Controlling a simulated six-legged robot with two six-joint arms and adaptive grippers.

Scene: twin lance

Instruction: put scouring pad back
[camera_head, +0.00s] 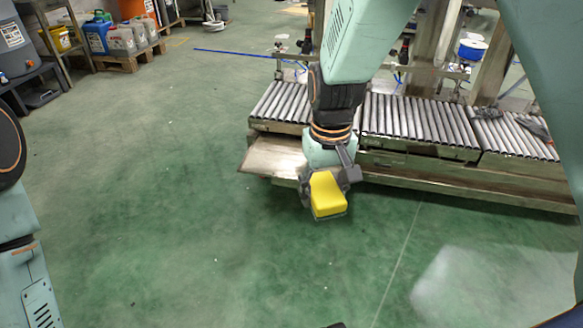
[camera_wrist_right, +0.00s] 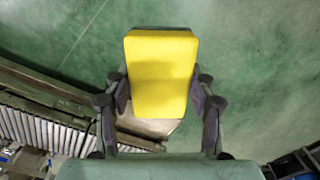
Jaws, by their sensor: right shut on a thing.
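The scouring pad (camera_head: 327,193) is a yellow block with a thin, greyish layer along its lower edge in the head view. My right gripper (camera_head: 329,190) is shut on it, with a dark finger on each side. In the right wrist view the yellow pad (camera_wrist_right: 161,72) sits between the two fingers of the right gripper (camera_wrist_right: 162,95). The pad is held in front of the roller conveyor's near edge, over the green floor. My left gripper is out of view; only part of my left arm shows at the left edge.
A roller conveyor (camera_head: 425,122) runs across the right, with a flat metal plate (camera_head: 272,156) at its near left end. A dark object (camera_head: 536,128) lies on its rollers at the right. Jugs stand on a pallet (camera_head: 130,58) at the back left. The left floor is clear.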

